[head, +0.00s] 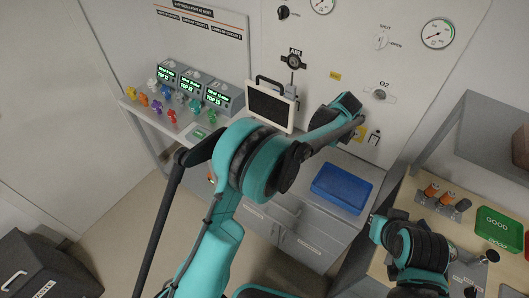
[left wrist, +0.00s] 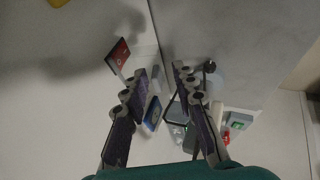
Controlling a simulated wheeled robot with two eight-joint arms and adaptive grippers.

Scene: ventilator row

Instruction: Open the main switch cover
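My left gripper (head: 352,122) reaches the lower part of the white wall panel in the head view. Beside it are a yellow label (head: 360,134) and a small white fitting with dark edges (head: 375,138), which may be the main switch cover; it is too small to be sure. In the left wrist view the fingers (left wrist: 160,78) stand apart with nothing clearly held.
A blue tray (head: 342,188) lies on the grey cabinet below the left gripper. A framed black screen (head: 271,104) stands to its left. A green tray (head: 497,228) and orange-topped parts (head: 431,190) are on the right-hand bench. Gauges and knobs are higher on the panel.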

